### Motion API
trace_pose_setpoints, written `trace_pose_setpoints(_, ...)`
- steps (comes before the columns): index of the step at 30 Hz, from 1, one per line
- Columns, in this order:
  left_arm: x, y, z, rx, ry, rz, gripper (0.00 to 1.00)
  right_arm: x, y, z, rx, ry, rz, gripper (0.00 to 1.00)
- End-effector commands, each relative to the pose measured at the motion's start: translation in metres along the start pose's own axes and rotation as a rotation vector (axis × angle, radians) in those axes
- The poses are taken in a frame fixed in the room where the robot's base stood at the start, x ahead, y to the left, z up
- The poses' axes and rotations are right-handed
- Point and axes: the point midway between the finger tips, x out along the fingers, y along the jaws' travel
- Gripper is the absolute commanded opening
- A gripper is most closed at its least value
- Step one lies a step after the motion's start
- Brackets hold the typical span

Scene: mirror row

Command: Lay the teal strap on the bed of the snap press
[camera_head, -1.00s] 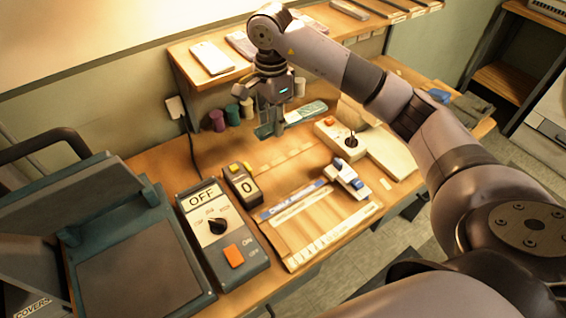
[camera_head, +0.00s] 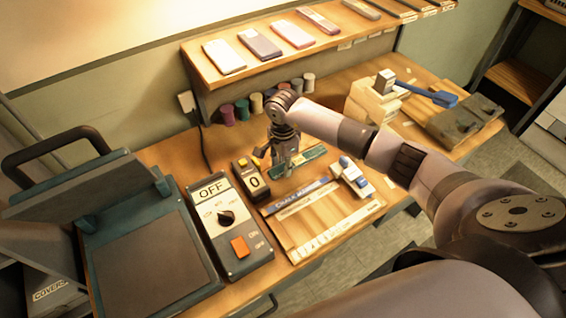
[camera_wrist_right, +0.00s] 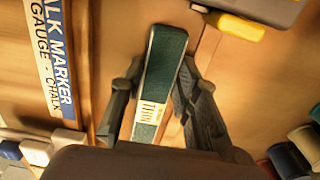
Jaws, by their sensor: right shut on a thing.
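The teal strap (camera_head: 313,156) is in my right gripper (camera_head: 287,168), held across the fingers above the wooden bench. In the right wrist view the strap (camera_wrist_right: 165,70) lies lengthwise between the fingers of my right gripper (camera_wrist_right: 160,98), with a small printed label near its lower end. A cream press with a blue lever (camera_head: 430,94) at the back right looks like the snap press; its bed is hard to make out. My left gripper is not in view.
A large open press (camera_head: 150,255) with a dark plate stands at left, beside a control box (camera_head: 228,225) reading OFF. A small counter box (camera_head: 247,182) and a chalk marker gauge board (camera_head: 320,222) lie near the gripper. Several thread spools (camera_head: 242,110) stand under the shelf (camera_head: 290,55).

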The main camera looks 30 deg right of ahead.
Motion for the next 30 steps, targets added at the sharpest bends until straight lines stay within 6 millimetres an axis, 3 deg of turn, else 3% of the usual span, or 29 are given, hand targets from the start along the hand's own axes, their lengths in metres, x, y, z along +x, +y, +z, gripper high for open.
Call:
trace_pose_setpoints(12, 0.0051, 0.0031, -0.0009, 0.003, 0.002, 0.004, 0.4, 0.008, -0.0008, -0.0004, 0.0, 0.0, -0.003, 0.01)
trace_pose_setpoints(13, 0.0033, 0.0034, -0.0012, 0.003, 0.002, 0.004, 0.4, 0.0062, -0.0008, -0.0003, 0.0, 0.0, -0.003, 0.31)
trace_pose_setpoints(21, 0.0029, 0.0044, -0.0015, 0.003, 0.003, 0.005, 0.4, 0.0058, -0.0008, -0.0002, 0.0, 0.0, -0.003, 0.49)
trace_pose_setpoints(30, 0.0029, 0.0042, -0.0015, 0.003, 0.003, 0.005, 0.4, 0.0058, -0.0007, -0.0002, 0.0, 0.0, -0.003, 0.49)
